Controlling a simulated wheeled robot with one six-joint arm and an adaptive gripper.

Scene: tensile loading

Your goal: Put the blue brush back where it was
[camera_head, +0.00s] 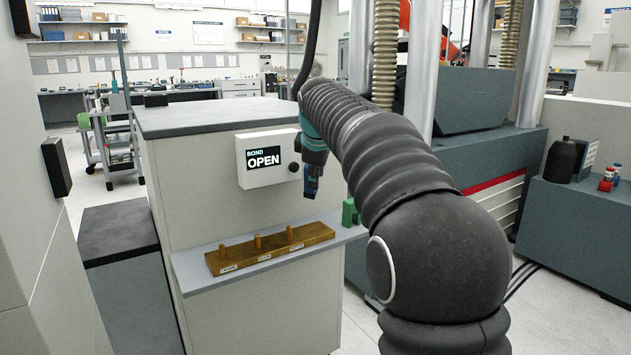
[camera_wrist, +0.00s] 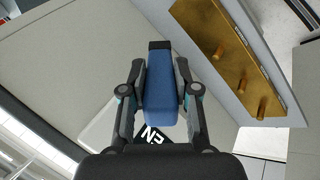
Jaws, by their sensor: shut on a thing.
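The blue brush (camera_wrist: 160,85) is held between the two fingers of my gripper (camera_wrist: 159,78) in the wrist view, with its dark end pointing away from the wrist. In the head view my gripper (camera_head: 312,165) hangs in front of the cabinet, just right of the display box and above the shelf. A brass-coloured block (camera_head: 275,247) with three upright pegs lies on the shelf, below and to the left of my gripper. It also shows in the wrist view (camera_wrist: 222,40), to the right of the brush. The small labels on its front are too small to read.
A white display box (camera_head: 262,172) reading "BOND OPEN" is on the cabinet face, close to my gripper. The narrow grey shelf (camera_head: 190,270) juts from the cabinet. A green piece (camera_head: 350,212) stands at its right end. A testing machine (camera_head: 480,140) stands at right.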

